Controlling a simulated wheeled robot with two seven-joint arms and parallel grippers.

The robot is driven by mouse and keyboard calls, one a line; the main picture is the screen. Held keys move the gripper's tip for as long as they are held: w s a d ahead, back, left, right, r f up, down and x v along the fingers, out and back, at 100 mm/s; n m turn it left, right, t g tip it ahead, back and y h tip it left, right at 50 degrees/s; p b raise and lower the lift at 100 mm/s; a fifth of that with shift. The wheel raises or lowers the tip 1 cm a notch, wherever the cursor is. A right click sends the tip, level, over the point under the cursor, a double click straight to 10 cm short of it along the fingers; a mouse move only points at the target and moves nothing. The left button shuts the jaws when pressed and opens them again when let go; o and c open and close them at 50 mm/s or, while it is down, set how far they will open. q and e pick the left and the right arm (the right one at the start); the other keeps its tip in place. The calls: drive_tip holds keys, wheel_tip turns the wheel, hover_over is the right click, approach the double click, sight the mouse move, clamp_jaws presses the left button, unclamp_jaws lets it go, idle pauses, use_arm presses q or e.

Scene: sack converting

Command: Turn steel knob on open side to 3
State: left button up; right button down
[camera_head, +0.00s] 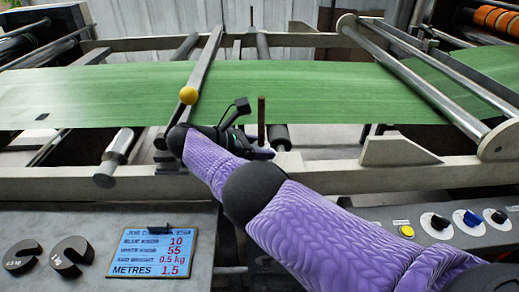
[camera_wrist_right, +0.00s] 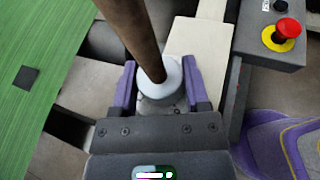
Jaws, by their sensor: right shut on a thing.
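My right gripper (camera_head: 262,152) reaches over the front rail beside the green web; in the right wrist view its two purple fingers (camera_wrist_right: 160,88) are shut on a pale round knob (camera_wrist_right: 173,80). Greyish metal shows just under the knob's pale top. A brown upright rod (camera_wrist_right: 142,35) meets the top of the knob; it also stands at the gripper in the head view (camera_head: 261,118). No scale or number can be read on the knob. In the head view the knob is hidden by the gripper. My left gripper is not in view.
Green web (camera_head: 320,90) runs across the machine above the front rail (camera_head: 330,172). A job card (camera_head: 150,252) and slotted weights (camera_head: 70,256) lie front left. A panel with knobs (camera_head: 472,219) is at right; a red button (camera_wrist_right: 287,29) shows nearby.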

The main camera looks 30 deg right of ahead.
drive_tip(key=shift+c, duration=0.4)
unclamp_jaws()
drive_tip(key=shift+d, duration=0.1)
drive_tip(key=b+v, duration=0.1)
drive_tip(key=v, duration=0.1)
drive_tip(key=b+v, duration=0.4)
drive_tip(key=shift+w+a+f, duration=0.15)
drive_tip(key=shift+a+f, duration=0.1)
drive_tip(key=shift+a, duration=0.15)
drive_tip(key=shift+a+r, duration=0.2)
drive_tip(key=shift+r, duration=0.1)
drive_tip(key=shift+a+r, duration=0.1)
drive_tip(key=shift+r, duration=0.2)
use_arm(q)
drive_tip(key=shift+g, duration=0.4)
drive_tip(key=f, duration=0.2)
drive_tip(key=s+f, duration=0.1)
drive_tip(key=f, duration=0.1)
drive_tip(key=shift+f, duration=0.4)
